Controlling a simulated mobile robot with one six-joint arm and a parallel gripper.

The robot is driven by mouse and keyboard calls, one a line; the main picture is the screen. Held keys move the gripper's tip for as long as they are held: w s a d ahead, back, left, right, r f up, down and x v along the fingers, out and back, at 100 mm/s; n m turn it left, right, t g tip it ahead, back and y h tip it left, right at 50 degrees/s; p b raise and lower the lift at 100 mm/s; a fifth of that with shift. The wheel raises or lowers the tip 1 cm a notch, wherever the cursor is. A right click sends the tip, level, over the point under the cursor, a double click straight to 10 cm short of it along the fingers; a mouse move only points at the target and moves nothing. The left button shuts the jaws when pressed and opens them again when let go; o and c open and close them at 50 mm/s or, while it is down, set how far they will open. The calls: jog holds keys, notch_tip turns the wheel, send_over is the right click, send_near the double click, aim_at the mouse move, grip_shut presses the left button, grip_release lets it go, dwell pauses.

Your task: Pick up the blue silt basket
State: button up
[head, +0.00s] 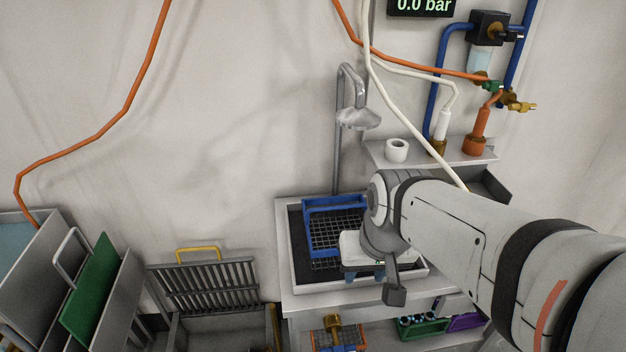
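The blue silt basket (322,204) has a blue frame and a dark wire mesh. It sits in the black-lined tray (415,276) on the stand at the centre of the head view. My gripper (365,276) is over the front right part of the tray, in front of the basket. Its white body and my wrist hide the basket's right side. Two bluish fingertips show below the body, spaced apart, with nothing seen between them. Whether they touch the basket cannot be told.
A bent metal spout (350,100) rises behind the tray. A wall shelf (385,160) with a white ring (397,150) and hose fittings is at the back right. A slatted grey rack (210,285) stands left. Green and purple holders (465,322) lie on the lower shelf.

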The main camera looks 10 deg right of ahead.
jog(key=w+a+m+t+y+p, duration=0.1)
jog(key=w+a+m+y+p, duration=0.15)
jog(key=w+m, duration=0.6)
jog(key=m+t, duration=0.3)
jog(key=m, duration=0.7)
send_near(341, 207)
jog(key=shift+n, duration=0.25)
jog(key=x, duration=0.5)
jog(key=shift+s+p, duration=0.1)
jog(key=shift+p, duration=0.2)
jog(key=b+x, duration=0.1)
jog(key=x, duration=0.6)
jog(key=shift+w+f+b, duration=0.2)
jog(key=shift+w+b, duration=0.05)
jog(key=shift+b, duration=0.1)
jog(key=shift+c, duration=0.5)
grip_shut()
